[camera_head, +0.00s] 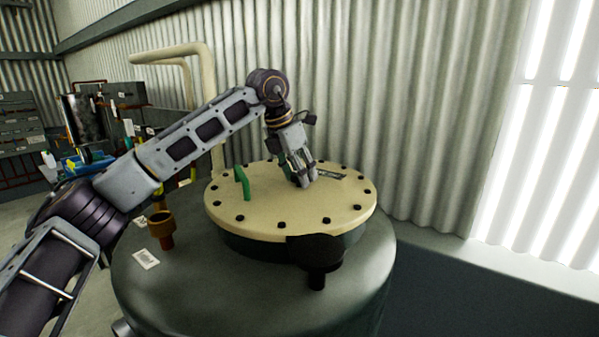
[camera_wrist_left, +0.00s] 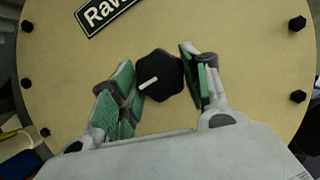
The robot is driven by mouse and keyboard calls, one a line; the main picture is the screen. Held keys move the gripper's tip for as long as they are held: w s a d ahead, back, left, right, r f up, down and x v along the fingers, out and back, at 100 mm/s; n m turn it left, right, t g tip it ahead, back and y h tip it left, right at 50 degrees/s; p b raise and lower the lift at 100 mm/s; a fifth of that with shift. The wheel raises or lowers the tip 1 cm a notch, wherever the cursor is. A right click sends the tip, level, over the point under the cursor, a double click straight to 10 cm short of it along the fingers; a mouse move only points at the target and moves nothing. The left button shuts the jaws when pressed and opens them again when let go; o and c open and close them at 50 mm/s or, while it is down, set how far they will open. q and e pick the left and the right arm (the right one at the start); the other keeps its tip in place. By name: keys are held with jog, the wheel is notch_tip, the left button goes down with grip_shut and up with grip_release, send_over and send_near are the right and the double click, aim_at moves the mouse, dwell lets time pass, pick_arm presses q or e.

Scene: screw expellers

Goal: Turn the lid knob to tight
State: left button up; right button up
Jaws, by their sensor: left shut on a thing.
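The lid knob (camera_wrist_left: 165,70) is a black, faceted knob with a short white mark. The mark runs toward the lower left in the left wrist view. The knob sits on the cream round lid (camera_head: 235,217) of a dark green tank (camera_head: 190,290). My left gripper (camera_head: 303,182) reaches down onto the lid from above, and its fingers hide the knob in the head view. In the left wrist view my left gripper (camera_wrist_left: 157,75) has its green-padded fingers on either side of the knob and is shut on it. My right gripper is not in view.
A green handle (camera_head: 242,183) stands up from the lid left of the gripper, and several black bolts ring the rim. A label (camera_wrist_left: 103,12) starting "Ra" lies near the knob. A brass fitting (camera_head: 161,228) and a dark fitting (camera_head: 316,255) stand on the tank.

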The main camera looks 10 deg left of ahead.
pick_arm(q)
jog(key=o, duration=1)
jog(key=v, duration=1.2)
jog(key=shift+s, duration=0.1)
